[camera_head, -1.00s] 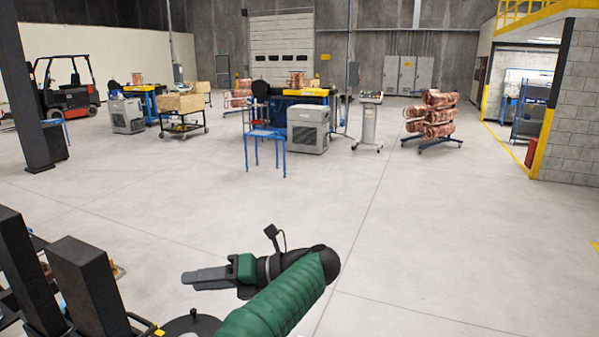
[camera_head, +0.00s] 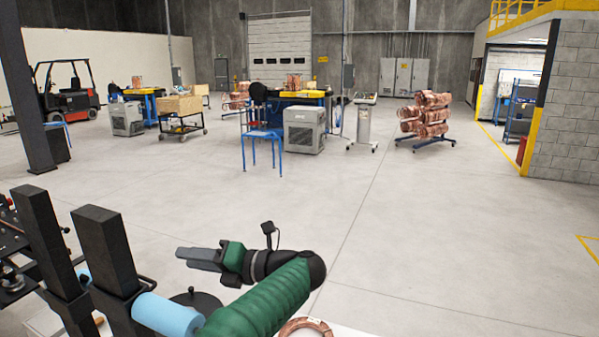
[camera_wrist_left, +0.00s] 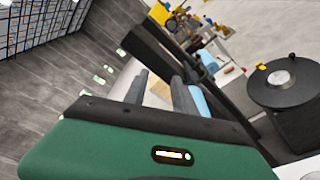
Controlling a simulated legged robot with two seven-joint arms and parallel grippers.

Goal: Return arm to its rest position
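My left gripper (camera_head: 200,258) hangs over bare floor at the lower middle of the head view, its grey fingers pointing left and the green sleeved arm behind it. In the left wrist view, its two fingers (camera_wrist_left: 160,93) stand apart with nothing between them. A copper tube coil (camera_head: 306,329) lies on a white surface at the bottom edge of the head view, partly cut off. It is below my left arm and apart from the fingers. My right gripper is in neither view.
Dark upright posts (camera_head: 106,250) and a light blue roll (camera_head: 168,317) stand close at the lower left. A dark round disc (camera_wrist_left: 284,80) is at the right in the wrist view. Farther off are a blue stand (camera_head: 262,137), a grey cabinet (camera_head: 304,129) and a copper coil rack (camera_head: 426,122). The middle floor is clear.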

